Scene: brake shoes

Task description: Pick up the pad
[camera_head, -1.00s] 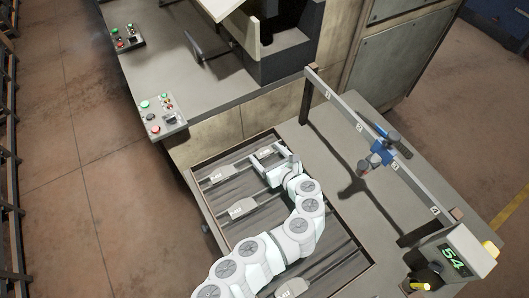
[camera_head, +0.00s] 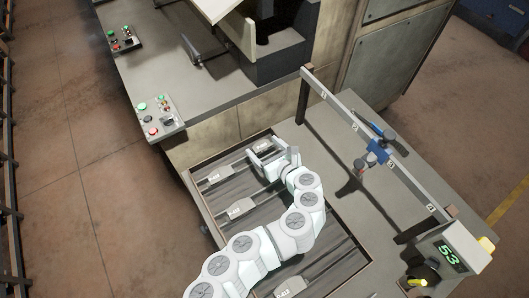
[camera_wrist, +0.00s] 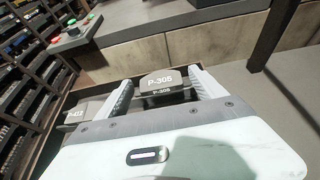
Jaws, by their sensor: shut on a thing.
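The pad marked P-305 (camera_wrist: 161,80) sits between the two fingers of my gripper (camera_wrist: 163,92) in the wrist view. My gripper is shut on it, with one finger at each side. In the head view, my gripper (camera_head: 268,153) is at the top end of the tray, and the pad (camera_head: 263,147) shows between its fingers. I cannot tell whether the pad is clear of the tray floor. A second pad, marked P-412 (camera_wrist: 76,114), lies to the left in the wrist view and also shows in the head view (camera_head: 214,176).
The dark tray (camera_head: 240,189) holds more labelled pads, one in the middle (camera_head: 238,209) and one near the bottom (camera_head: 290,287). A rail (camera_head: 345,118) with a blue clamp (camera_head: 377,152) stands to the right. A counter display (camera_head: 449,255) reads 53.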

